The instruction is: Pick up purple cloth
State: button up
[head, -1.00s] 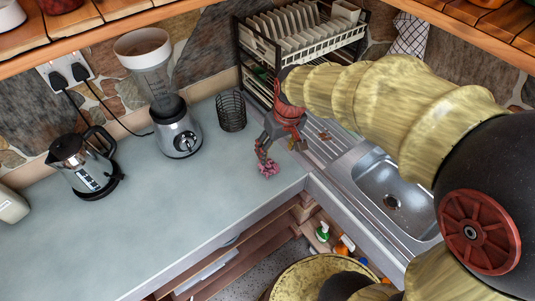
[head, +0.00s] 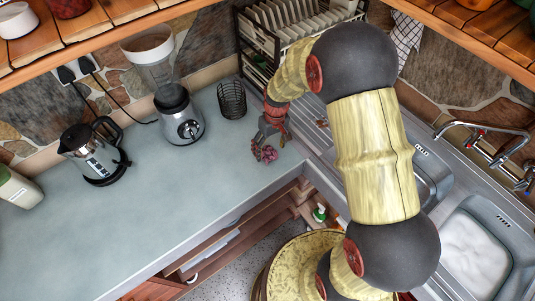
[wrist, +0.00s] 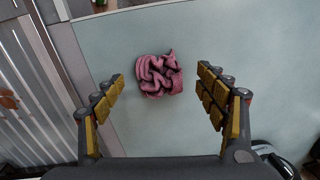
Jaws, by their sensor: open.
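The purple cloth (head: 268,154) is a small crumpled pinkish-purple heap lying on the grey counter, near its front edge and the corner by the sink. In the wrist view the cloth (wrist: 160,75) shows whole, ahead of and between the two fingers. My gripper (head: 268,147) is just above and beside it in the head view, pointing down. In the wrist view my gripper (wrist: 160,80) is open, with yellow-padded fingers wide apart on either side and nothing held.
A black wire basket (head: 231,98), a blender (head: 180,118) and a kettle (head: 93,152) stand on the counter to the left. A dish rack (head: 285,30) with plates stands behind my arm. The sink (head: 428,172) is to the right. The counter's front left is clear.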

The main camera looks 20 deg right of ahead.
aim_at(268, 153)
notch_tip(268, 153, down, 3)
jog(key=shift+w+a+r, duration=0.1)
jog(key=c, duration=0.4)
jog(key=c, duration=0.3)
jog(key=shift+c, duration=0.6)
